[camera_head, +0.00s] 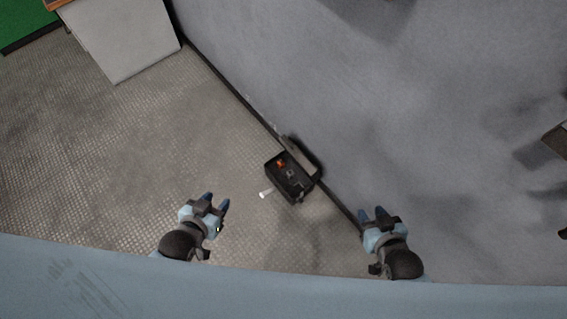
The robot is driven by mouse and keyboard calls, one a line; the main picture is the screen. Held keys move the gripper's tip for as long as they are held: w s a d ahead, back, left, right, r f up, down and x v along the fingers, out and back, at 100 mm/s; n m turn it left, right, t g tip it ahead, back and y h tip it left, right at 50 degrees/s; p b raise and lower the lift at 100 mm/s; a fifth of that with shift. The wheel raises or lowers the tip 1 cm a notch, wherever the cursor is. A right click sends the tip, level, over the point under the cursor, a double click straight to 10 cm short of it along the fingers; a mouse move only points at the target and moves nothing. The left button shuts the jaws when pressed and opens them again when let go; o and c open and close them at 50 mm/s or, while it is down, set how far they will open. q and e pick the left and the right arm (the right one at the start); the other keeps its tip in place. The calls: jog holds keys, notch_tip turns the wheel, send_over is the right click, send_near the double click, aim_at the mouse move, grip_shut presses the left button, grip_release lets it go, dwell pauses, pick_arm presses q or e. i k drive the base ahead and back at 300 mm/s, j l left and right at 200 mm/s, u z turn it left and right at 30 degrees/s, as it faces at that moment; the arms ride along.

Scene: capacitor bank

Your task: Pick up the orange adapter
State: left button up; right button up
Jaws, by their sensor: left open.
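The orange adapter (281,162) is a small orange piece inside a black open box (272,178) on the floor, near the middle of the head view. It lies toward the box's upper left end. My left gripper (215,203) is open and empty, to the lower left of the box and apart from it.
Small grey items (294,176) share the box. A white cylindrical piece (266,193) is beside the box's left side. A dark skirting edge (232,92) runs diagonally behind the box along the grey wall. A pale cabinet (118,40) stands at upper left. The textured floor (120,150) at left is clear.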

aim_at(281, 164)
jog(key=i+j+z, duration=0.4)
jog(key=j, duration=1)
jog(key=i+j+z, duration=0.1)
jog(key=j+z, duration=0.25)
jog(key=j, duration=1.05)
jog(key=j+z, duration=0.4)
jog(key=j, duration=1.1)
